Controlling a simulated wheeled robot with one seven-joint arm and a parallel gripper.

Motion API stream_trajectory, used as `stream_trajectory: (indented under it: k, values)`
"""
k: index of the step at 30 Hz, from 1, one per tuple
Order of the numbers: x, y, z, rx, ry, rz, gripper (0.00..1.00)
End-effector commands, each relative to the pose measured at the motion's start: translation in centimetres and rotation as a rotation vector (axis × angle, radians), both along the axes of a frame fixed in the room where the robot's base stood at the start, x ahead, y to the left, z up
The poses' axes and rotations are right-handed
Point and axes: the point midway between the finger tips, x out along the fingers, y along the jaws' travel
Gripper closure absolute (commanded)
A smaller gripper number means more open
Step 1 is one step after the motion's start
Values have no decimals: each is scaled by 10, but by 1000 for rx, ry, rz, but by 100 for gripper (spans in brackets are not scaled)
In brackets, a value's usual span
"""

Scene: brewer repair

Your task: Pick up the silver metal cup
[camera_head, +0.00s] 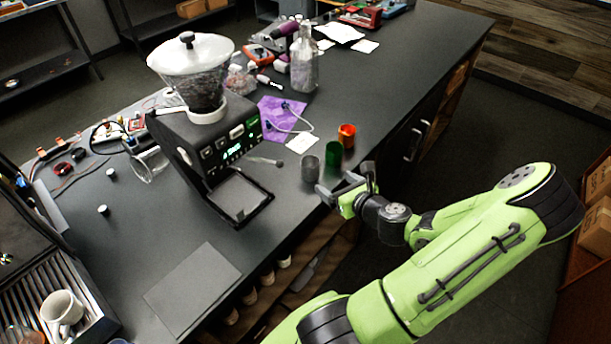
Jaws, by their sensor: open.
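The silver metal cup (310,168) stands upright on the dark counter, looking grey in this light. It is near the counter's front edge, to the right of the coffee machine. My gripper (341,189) is just to the right of and nearer than the cup, at the counter's edge. Its jaws are open, and I see nothing between them. Whether a finger touches the cup cannot be told from this view.
A green cup (333,154) stands close to the right of the silver cup, with an orange cup (346,136) behind it. The coffee machine (208,140) and its drip tray (240,198) are to the left. A glass bottle (304,62) stands farther back. A dark flat mat (192,288) lies front left.

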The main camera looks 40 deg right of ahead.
Motion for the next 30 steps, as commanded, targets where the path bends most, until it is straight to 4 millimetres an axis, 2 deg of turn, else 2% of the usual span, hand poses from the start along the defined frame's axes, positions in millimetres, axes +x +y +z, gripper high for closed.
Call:
stream_trajectory:
  k: [1,4,12,17,24,30]
  values:
    - [4,0,-9,-8,3,5,16]
    - [12,-3,-6,-21,-7,5,16]
    - [66,-18,-24,-15,-11,4,16]
    - [84,-23,-31,-14,-11,3,16]
    - [121,-33,-50,-15,-10,3,16]
    - [127,-35,-53,-14,-9,0,16]
